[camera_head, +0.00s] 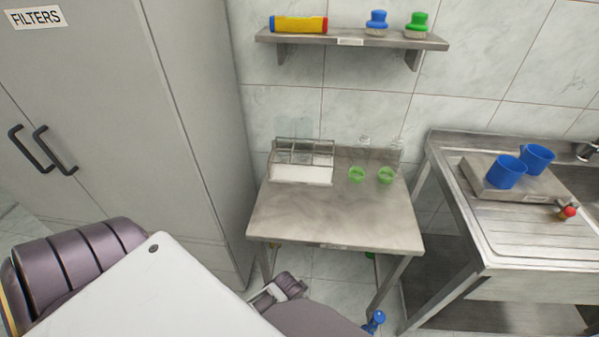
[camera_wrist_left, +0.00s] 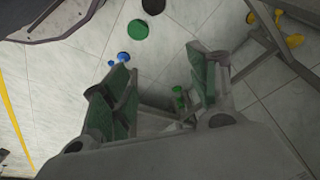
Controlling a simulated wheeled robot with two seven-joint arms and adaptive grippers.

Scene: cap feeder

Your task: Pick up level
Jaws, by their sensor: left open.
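The level (camera_head: 298,24) is a yellow bar with a red end and a blue end. It lies lengthwise on the left part of the wall shelf (camera_head: 350,40), high at the back. My left gripper (camera_wrist_left: 165,80) shows in the left wrist view, its two green-padded fingers spread, with nothing between them but a view down to the floor. In the head view the left arm is low in the foreground, well below and in front of the shelf. The level is not in the left wrist view. My right gripper is not in view.
Below is a metal table (camera_head: 335,222) with a sectioned tray (camera_head: 302,174) and green cups (camera_head: 356,175). A tall cabinet (camera_head: 110,110) flanks it left, a sink (camera_head: 520,220) right. Several small items lie on the floor.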

